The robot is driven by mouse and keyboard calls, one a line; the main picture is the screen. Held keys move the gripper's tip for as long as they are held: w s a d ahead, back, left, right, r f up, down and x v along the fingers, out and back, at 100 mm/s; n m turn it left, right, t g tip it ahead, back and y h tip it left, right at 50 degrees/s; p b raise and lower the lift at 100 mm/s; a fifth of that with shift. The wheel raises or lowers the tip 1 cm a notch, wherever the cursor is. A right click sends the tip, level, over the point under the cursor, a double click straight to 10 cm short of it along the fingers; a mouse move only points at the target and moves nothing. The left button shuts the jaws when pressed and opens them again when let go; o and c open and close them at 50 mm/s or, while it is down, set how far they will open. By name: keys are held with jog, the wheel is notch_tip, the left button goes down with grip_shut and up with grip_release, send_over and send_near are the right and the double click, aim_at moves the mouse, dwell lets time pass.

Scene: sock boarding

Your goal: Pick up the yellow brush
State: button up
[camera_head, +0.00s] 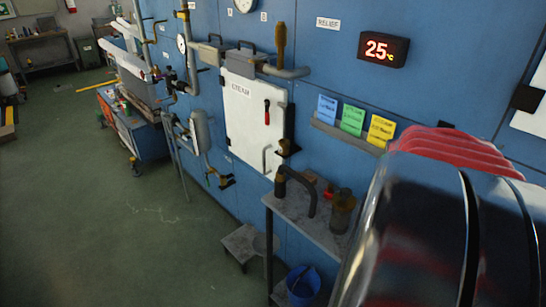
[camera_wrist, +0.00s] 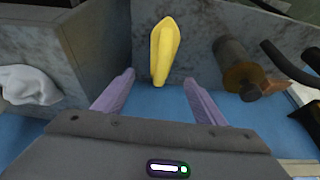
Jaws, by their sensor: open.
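In the wrist view a long yellow piece (camera_wrist: 165,48), which looks like the yellow brush, stands upright in the picture against a grey surface. My gripper (camera_wrist: 159,79) is open, with its two purple fingers apart. The lower end of the yellow piece shows between the fingertips; I see no contact and cannot judge the depth. My gripper is not visible there.
A brown and grey cylinder (camera_wrist: 238,66) lies right of the fingers, with a black curved bar (camera_wrist: 288,66) beyond. A white cloth (camera_wrist: 28,86) is at left.

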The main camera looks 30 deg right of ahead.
jog(key=x, duration=0.8)
jog(key=shift+f, duration=0.1)
jog(key=shift+d+f, duration=0.1)
jog(key=shift+f, duration=0.1)
jog(key=shift+f, duration=0.1)
jog(key=shift+w+x, duration=0.2)
jog(key=shift+x, duration=2.3)
jog(key=c, duration=1.2)
